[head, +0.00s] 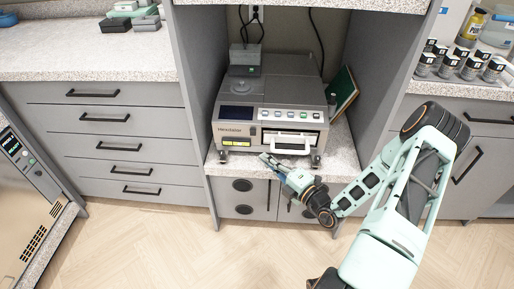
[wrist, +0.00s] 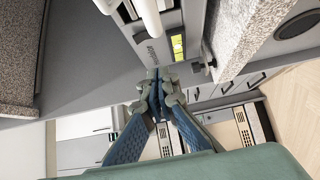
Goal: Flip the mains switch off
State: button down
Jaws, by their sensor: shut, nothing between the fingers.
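The grey autoclave (head: 262,104) stands in the bay, with a dark display, a row of buttons and a white door handle (head: 291,143) on its front. A yellow-green lit patch (head: 237,143) sits at its lower left front; it also shows in the wrist view (wrist: 177,46). I cannot tell whether this is the mains switch or a label, and no other switch is clear. My gripper (head: 265,159) is shut and empty, in front of the autoclave's lower edge, left of the handle and below right of the patch. Its fingertips meet in the wrist view (wrist: 154,77), apart from the patch.
A speckled shelf (head: 346,165) carries the autoclave, with bay walls on both sides. A grey box (head: 244,60) sits on top, and a green book or binder (head: 342,91) leans at the right. Drawers (head: 110,127) stand left; small bottles stand on the right counter. The floor in front is clear.

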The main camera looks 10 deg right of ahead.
jog(key=v, duration=0.4)
jog(key=shift+a+f, duration=0.1)
jog(key=shift+f, duration=0.1)
dwell(0.3)
